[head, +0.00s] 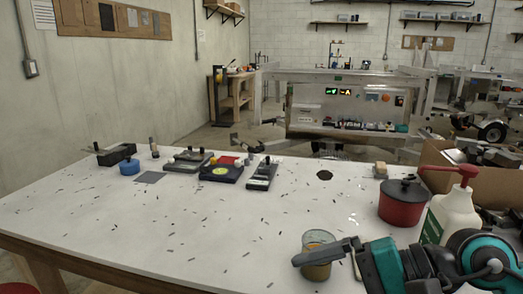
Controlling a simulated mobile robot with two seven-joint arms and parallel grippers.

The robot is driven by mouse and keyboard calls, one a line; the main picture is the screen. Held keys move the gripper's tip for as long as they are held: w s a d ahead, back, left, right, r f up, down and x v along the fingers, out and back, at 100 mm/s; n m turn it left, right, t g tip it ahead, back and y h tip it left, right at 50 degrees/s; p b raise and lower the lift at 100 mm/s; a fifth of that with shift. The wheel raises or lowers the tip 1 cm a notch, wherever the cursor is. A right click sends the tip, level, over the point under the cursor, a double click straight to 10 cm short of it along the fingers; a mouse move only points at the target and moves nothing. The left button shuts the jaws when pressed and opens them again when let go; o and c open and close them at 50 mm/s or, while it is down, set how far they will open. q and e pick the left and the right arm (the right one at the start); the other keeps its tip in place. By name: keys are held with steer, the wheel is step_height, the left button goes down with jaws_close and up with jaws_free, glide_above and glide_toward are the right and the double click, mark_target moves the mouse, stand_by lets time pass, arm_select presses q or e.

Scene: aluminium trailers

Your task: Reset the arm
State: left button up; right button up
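My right arm comes in from the lower right corner in teal and black. Its gripper (325,253) points left at the front of the white table (215,225). A dark finger crosses in front of a glass jar (320,237) with amber contents. I cannot tell whether the gripper touches the jar or whether its fingers are open or shut. My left gripper is not in view.
A red pot (402,205) with a dark lid and a white pump bottle (452,215) stand beside my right arm. A cardboard box (437,180) is behind them. A blue tape roll (129,168) and several tools lie at the back left. The table's middle holds only small dark scraps.

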step_height(320, 180, up, 10)
steer(key=w+a+m+t+y, duration=0.15)
steer(key=m+t+y, duration=0.65)
steer(key=m, duration=0.9)
steer(key=w+d+f+m+t+h, duration=0.3)
steer(key=d+m+t+h, duration=0.2)
steer(key=m+h, duration=0.65)
steer(key=w+d+f+m+t+h, duration=0.2)
steer(key=d+f+m+t+h, duration=0.3)
steer(key=m, duration=1.1)
steer(key=s+d+f+m+g+h, duration=0.2)
steer(key=d+f+m+g+h, duration=0.15)
steer(key=f+m, duration=0.2)
steer(key=s+d+f+m+g+h, duration=0.2)
steer(key=f+m+g, duration=0.25)
steer(key=f, duration=0.25)
steer(key=s+a+f+m+g+y, duration=0.2)
steer(key=s+f+m+g, duration=0.65)
steer(key=s+f, duration=0.55)
steer(key=w+a+f+n+t+y+p, duration=0.1)
steer(key=w+a+f+t+p, duration=0.2)
steer(key=w+t, duration=0.2)
steer(key=shift+w+t, duration=0.35)
steer(key=shift+t, duration=0.6)
